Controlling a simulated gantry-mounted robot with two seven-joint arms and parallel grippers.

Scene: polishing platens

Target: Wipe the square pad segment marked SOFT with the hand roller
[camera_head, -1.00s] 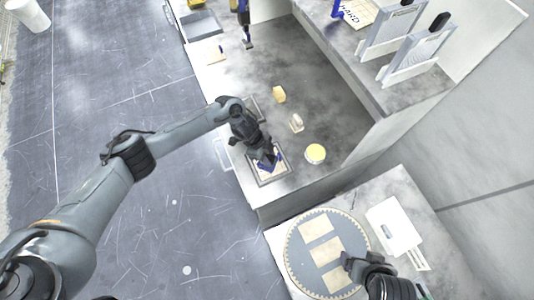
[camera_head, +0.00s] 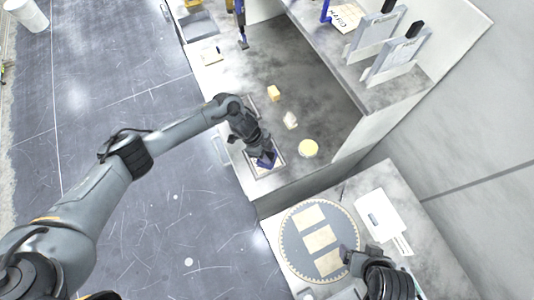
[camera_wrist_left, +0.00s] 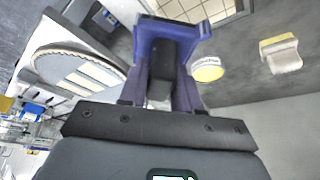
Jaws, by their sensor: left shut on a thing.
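My left gripper (camera_head: 258,148) is shut on a blue-framed tool with a dark middle, which appears to be the hand roller (camera_wrist_left: 175,30). The roller is directly over a dark-rimmed frame (camera_head: 283,163) near the counter's front corner; contact cannot be told. A pale gridded surface lies beyond it inside the frame (camera_wrist_left: 238,8) in the left wrist view. The roller and gripper hide much of it, and no SOFT mark is readable. A round platen (camera_head: 290,260) carries three beige rectangular segments (camera_head: 320,239). My right gripper (camera_head: 359,255) is open and empty at the platen's right edge.
A yellow-topped round container (camera_head: 308,148), a whitish block (camera_head: 290,120) and a tan block (camera_head: 273,93) stand on the grey counter. A white plate (camera_head: 380,213) lies right of the platen.

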